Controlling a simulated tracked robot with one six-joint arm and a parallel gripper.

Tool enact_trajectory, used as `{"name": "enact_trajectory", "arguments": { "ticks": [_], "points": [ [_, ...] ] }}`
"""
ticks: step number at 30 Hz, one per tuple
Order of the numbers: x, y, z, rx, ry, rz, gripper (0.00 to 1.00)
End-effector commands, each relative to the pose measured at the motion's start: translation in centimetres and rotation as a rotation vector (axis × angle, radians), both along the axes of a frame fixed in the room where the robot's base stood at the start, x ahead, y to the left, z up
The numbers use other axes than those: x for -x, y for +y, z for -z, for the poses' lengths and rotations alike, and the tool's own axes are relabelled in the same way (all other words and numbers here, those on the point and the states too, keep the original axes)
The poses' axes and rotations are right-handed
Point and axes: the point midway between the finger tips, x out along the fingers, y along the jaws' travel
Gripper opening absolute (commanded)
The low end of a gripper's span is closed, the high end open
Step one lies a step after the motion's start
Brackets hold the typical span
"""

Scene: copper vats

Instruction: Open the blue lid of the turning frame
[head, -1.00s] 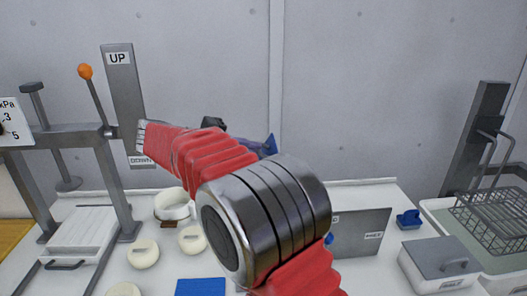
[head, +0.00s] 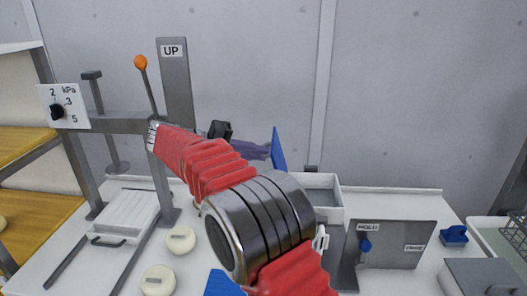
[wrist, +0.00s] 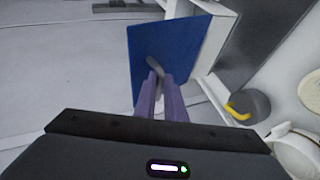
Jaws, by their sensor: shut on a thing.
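The blue lid (head: 279,149) stands steeply upright beside the open white box of the turning frame (head: 338,204). The lid also fills the upper middle of the wrist view (wrist: 180,40), with a grey handle (wrist: 155,66) on its face. My gripper (head: 262,151) reaches the lid from the left. Its purple fingers (wrist: 160,88) are shut on the grey handle. Part of the white box is hidden behind my arm.
A grey plate labelled HOLD (head: 400,246) with a blue knob stands right of the box. A press frame with an orange-tipped lever (head: 141,63) stands left. Pale round discs (head: 181,240) lie in front. A yellow-handled grey object (wrist: 246,105) is at right in the wrist view.

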Motion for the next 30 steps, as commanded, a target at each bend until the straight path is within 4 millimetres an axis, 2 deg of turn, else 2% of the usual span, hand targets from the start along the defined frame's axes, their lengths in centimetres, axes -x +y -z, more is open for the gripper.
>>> {"name": "enact_trajectory", "arguments": {
  "ticks": [1, 16, 17, 20, 30],
  "points": [
    [0.1, 0.7, 2.1, -0.009, 0.034, -0.004, 0.0],
    [0.1, 1.5, 2.4, -0.011, 0.033, -0.017, 0.0],
    [0.1, 1.5, 2.4, -0.011, 0.033, -0.016, 0.2],
    [0.1, 1.5, 2.3, -0.012, 0.033, -0.015, 0.27],
    [0.2, 1.7, 2.1, -0.013, 0.032, -0.014, 0.28]
  ]
}}
